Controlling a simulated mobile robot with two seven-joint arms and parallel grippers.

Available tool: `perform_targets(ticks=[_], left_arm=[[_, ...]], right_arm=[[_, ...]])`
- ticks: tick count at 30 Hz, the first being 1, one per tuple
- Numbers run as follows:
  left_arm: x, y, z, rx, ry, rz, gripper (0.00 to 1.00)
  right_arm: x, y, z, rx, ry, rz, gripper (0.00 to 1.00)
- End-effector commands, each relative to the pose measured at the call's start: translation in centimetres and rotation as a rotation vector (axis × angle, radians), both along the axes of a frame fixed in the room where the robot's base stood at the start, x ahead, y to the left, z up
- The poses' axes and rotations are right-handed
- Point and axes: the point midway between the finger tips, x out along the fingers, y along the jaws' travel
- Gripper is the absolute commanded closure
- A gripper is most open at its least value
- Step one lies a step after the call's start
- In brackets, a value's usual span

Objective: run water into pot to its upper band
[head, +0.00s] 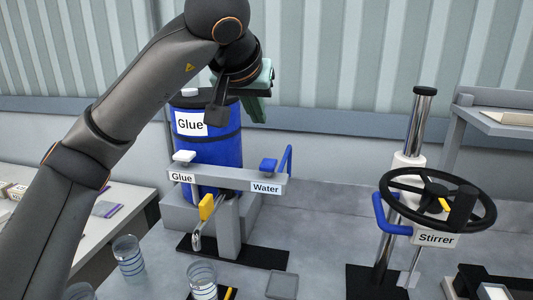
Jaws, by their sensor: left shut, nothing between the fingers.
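A clear vessel with blue bands (203,281), which may be the pot, stands at the bottom edge, in front of the spout (196,241); its base is cut off and I cannot tell its water level. The tap stand has a bar with a white-topped Glue lever (184,157) and a blue Water lever (268,165) above the Water label (265,188). A yellow handle (206,207) sits above the spout. My left gripper (219,110) is shut and empty, in front of the blue Glue drum (215,155), above the bar and apart from the levers. My right gripper is out of view.
Another banded clear vessel (128,258) stands left, with one more partly seen at the bottom left. A Stirrer stand with a black handwheel (437,199) is right. A grey shelf (500,118) stands back right. Counter between tap and stirrer is mostly clear.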

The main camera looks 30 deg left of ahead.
Motion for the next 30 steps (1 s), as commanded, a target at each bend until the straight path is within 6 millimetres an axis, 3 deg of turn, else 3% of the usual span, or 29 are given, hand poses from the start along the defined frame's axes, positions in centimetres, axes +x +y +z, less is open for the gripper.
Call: perform_targets(ticks=[5, 16, 21, 30], left_arm=[[1.5, 0.5, -1.8, 0.0, 0.007, 0.003, 1.0], [6.9, 1.8, -7.3, -0.001, 0.006, 0.002, 1.0], [6.7, 1.8, -9.7, 0.0, 0.004, 0.0, 1.0], [6.7, 1.7, -10.9, -0.001, 0.001, 0.001, 1.0]], right_arm=[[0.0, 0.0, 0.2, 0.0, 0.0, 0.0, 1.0], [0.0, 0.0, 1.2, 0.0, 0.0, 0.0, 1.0], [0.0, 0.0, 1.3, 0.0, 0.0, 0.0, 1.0], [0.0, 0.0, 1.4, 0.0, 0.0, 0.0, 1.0]])
